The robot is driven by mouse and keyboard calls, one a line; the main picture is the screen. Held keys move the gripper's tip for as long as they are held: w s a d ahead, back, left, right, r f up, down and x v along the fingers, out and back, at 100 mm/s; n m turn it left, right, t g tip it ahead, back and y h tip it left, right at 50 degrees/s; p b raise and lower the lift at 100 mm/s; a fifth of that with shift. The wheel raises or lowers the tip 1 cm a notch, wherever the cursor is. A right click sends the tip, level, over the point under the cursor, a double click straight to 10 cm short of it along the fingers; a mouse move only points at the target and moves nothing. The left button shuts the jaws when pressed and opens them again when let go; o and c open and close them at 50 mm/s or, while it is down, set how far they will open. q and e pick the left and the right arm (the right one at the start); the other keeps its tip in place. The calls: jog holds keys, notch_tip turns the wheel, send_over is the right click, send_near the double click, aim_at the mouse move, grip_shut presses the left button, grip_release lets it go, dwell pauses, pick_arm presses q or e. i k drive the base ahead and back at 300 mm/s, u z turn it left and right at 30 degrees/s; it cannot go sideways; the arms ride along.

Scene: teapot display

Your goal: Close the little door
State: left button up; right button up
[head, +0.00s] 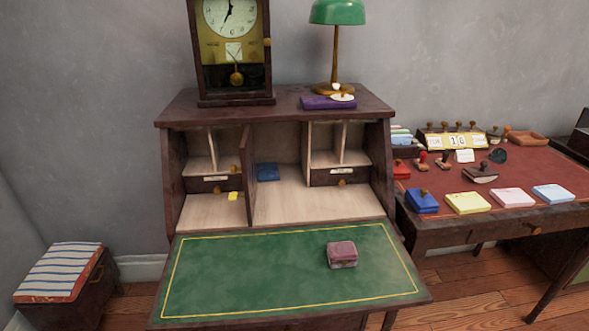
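The little door (247,176) is a narrow dark wood panel in the middle of the writing desk (180,104). It stands open, swung outward at the left side of the central compartment (290,155), and I see it nearly edge-on. A small brass knob (235,168) shows just left of it. The compartment is uncovered, and a dark blue object (267,172) lies inside on its floor. Neither of my grippers is in view.
The green writing surface (230,270) is folded down with a small pinkish box (342,254) on it. A yellow piece (233,196) lies left of the door. A clock (232,60) and green lamp (337,12) stand on top. A stamp table (490,210) is right.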

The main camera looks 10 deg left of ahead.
aim_at(245, 148)
jog(key=z, duration=1.4)
jog(key=k, duration=1.1)
jog(key=u, duration=1.5)
jog(key=i, duration=0.5)
jog(key=k, duration=0.5)
jog(key=z, duration=1.05)
jog(key=i, duration=0.7)
jog(key=u, duration=1)
